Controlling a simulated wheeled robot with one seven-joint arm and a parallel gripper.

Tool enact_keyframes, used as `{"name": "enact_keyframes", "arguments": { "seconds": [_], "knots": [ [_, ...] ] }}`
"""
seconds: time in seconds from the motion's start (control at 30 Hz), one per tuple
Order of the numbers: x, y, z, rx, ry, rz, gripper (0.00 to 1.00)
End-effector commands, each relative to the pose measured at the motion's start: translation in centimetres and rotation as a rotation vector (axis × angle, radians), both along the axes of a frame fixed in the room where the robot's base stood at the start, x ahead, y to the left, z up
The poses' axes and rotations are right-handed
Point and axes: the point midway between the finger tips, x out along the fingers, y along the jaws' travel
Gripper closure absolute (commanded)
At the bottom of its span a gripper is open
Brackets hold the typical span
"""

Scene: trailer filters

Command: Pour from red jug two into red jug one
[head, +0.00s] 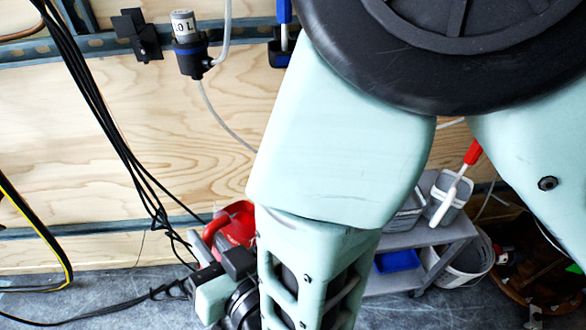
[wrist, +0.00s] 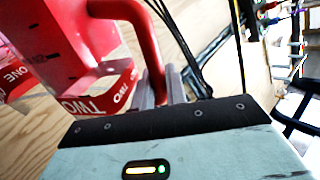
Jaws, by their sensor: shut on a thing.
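Red jug two (wrist: 62,48), with a red and white TWO band, fills the upper left of the wrist view. My gripper (wrist: 160,88) is shut on its red handle, with the grey fingertips on the handle's lower part. The jug looks tilted in this view. Red jug one (wrist: 14,82) shows at the left edge by its ONE band, beyond jug two and mostly hidden. In the head view, a red jug (head: 236,222) shows behind my arm near the floor; which jug it is I cannot tell. Contents are not visible.
A plywood wall (head: 110,130) stands behind, with dark cables (head: 105,110) hanging in front. A grey shelf (head: 430,240) with grey tubs and a blue bin (head: 397,261) is right of my arm. A white bucket (head: 470,258) stands beside it.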

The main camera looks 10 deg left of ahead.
Motion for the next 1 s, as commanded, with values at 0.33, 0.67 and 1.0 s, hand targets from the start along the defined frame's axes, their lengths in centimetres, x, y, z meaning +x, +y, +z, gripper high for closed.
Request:
{"name": "enact_keyframes", "arguments": {
  "seconds": [0.33, 0.67, 1.0],
  "knots": [
    [-1.4, 0.9, -5.0, -0.078, -0.129, 0.002, 1.00],
    [-2.6, 1.6, -7.6, -0.167, -0.273, 0.003, 1.00],
    [-2.9, 1.8, -6.8, -0.198, -0.324, 0.000, 1.00]
  ]
}}
